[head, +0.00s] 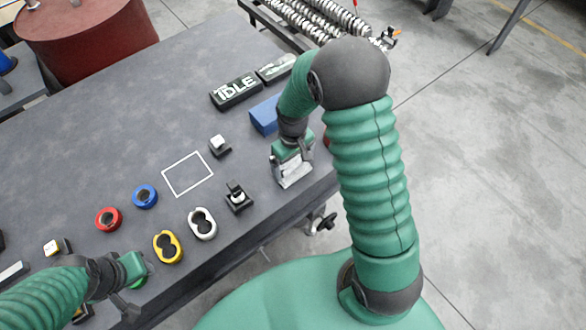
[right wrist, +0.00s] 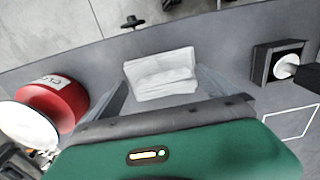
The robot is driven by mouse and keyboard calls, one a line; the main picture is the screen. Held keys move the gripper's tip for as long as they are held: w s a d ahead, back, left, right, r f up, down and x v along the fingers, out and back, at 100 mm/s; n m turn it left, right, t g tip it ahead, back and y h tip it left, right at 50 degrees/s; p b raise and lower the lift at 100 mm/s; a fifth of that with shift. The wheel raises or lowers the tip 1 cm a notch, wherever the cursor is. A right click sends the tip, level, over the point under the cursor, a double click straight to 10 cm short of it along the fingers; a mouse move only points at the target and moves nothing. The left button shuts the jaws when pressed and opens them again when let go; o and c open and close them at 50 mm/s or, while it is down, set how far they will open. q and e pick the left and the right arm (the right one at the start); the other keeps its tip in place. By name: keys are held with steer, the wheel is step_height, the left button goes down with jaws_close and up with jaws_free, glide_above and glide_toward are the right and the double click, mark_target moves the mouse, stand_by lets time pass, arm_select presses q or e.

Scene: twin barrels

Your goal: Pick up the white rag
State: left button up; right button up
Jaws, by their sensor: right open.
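The white rag (right wrist: 160,72) is a folded, pale cloth lying on the dark grey table near its edge, in the right wrist view. In the head view it is mostly hidden by my right gripper (head: 292,168). That gripper is open and low over the table, with its two fingers on either side of the rag; I cannot tell whether they touch it.
A blue block (head: 263,115) and a black IDLE sign (head: 236,91) stand beyond my right gripper. A red round object (right wrist: 52,102) is left of the rag in the right wrist view. Red (head: 109,219), blue (head: 145,196), yellow (head: 168,247) and white (head: 202,223) ring-like pieces lie leftward.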

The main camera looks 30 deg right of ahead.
steer(key=shift+s+a+f, duration=0.2)
steer(key=shift+a, duration=0.25)
steer(key=shift+s+f, duration=0.15)
steer(key=c, duration=1.1)
steer(key=shift+d+r, duration=0.1)
steer(key=shift+r, duration=0.15)
steer(key=shift+w+d+r, duration=0.1)
steer(key=shift+w+r, duration=0.15)
steer(key=shift+r, duration=0.1)
steer(key=c, duration=1)
steer(key=shift+w+d+r+p, duration=0.1)
steer(key=shift+w+r+p, duration=0.05)
steer(key=shift+r, duration=0.45)
steer(key=shift+w+d+r+p, duration=0.1)
steer(key=shift+r+p, duration=0.05)
steer(key=shift+r, duration=0.4)
jaws_close()
steer(key=s+a+r, duration=0.1)
steer(key=s+a, duration=0.8)
steer(key=s, duration=0.4)
steer(key=shift+s+r, duration=0.3)
